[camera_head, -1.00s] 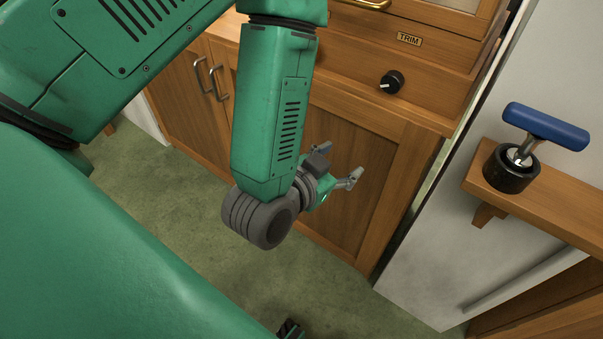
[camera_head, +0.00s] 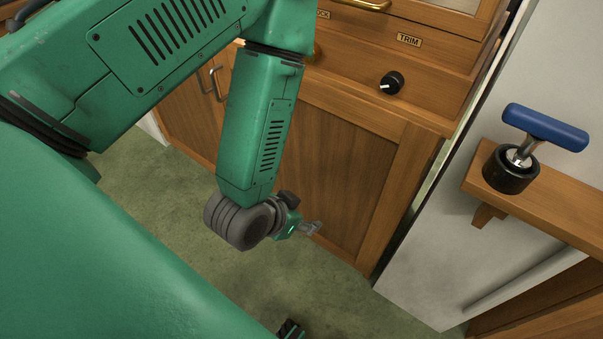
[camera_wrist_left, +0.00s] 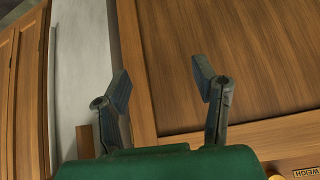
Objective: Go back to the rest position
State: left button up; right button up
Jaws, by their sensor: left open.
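My left gripper (camera_head: 312,229) hangs low in front of the wooden cabinet door (camera_head: 339,180) in the head view. In the left wrist view its two fingers (camera_wrist_left: 160,90) stand apart with nothing between them, so it is open and empty. The cabinet front and a pale wall strip lie beyond the fingers.
A blue-handled stamp-like tool (camera_head: 545,127) stands in a black round holder on a wooden shelf (camera_head: 545,208) at right. A black knob (camera_head: 391,82) sits under the TRIM label (camera_head: 409,40). Green floor (camera_head: 150,200) lies clear below the arm.

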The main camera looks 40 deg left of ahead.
dwell(0.4)
pick_arm(q)
jog(key=s+a+f+g, duration=0.3)
jog(key=s+f, duration=0.1)
jog(key=s, duration=0.3)
jog(key=s+a+f+n+g+y, duration=0.1)
jog(key=s+a+f+g, duration=0.2)
jog(key=s, duration=0.4)
jog(key=shift+a+f+n+g, duration=0.15)
jog(key=shift+f+n+g, duration=0.25)
jog(key=shift+g, duration=0.3)
